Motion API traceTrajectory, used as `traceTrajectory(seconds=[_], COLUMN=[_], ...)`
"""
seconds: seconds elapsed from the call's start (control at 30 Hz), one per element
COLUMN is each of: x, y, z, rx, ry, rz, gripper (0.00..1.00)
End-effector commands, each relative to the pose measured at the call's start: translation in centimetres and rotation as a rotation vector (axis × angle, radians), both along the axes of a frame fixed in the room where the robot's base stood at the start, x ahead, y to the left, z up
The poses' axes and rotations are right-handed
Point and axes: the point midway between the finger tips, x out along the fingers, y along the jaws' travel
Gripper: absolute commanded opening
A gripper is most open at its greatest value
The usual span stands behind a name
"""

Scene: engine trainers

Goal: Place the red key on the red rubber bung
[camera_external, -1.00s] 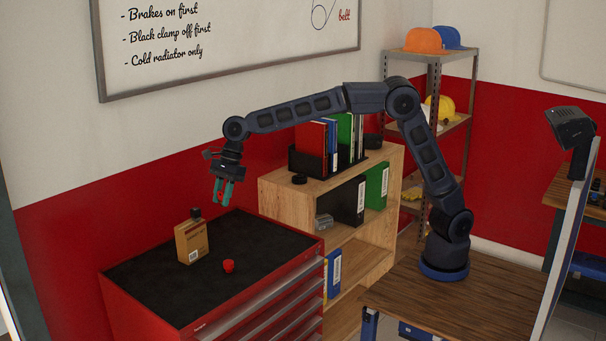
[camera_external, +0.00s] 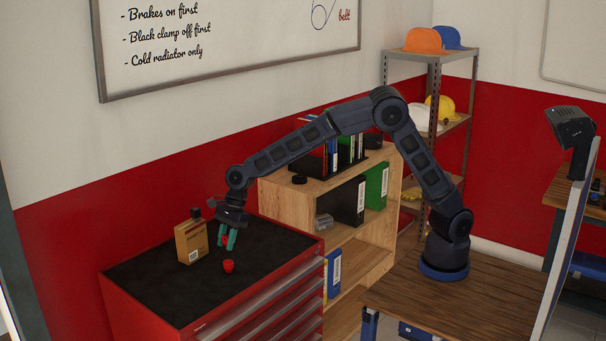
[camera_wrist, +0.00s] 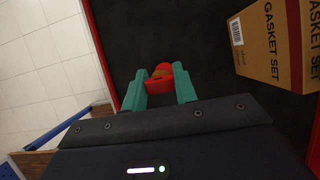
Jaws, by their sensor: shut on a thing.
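My gripper (camera_external: 226,238) points down over the black top of the tool cabinet and is shut on the red key (camera_external: 224,241). Little of the key shows between the teal fingers. The red rubber bung (camera_external: 228,266) stands on the cabinet top, below and slightly nearer the camera than the fingertips, with a gap between. In the wrist view, red shows between the fingertips of my gripper (camera_wrist: 158,76), with the key (camera_wrist: 157,86) in front; I cannot clearly tell whether the red rim behind it is the bung.
A gasket set box (camera_external: 191,242) stands just left of my gripper, close to the fingers; it also shows in the wrist view (camera_wrist: 272,45). A wooden shelf (camera_external: 276,190) with binders stands behind to the right.

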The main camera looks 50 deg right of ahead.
Motion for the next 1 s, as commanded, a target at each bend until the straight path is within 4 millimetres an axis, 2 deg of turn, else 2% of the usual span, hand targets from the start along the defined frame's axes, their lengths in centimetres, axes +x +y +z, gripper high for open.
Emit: traceTrajectory(seconds=[0.33,0.77,0.8,0.9,1.0], x=[0.0,0.0,0.0,0.0,0.0], y=[0.0,0.0,0.0,0.0,0.0], z=[-3.9,-4.5,-4.5,-4.4,-4.4], rx=[-0.001,0.0,0.0,0.0,0.0], ry=[0.002,0.0,0.0,0.0,0.0], rz=[-0.001,-0.001,0.0,0.0,0.0], gripper=[0.07,0.07,0.34,0.5,0.5])
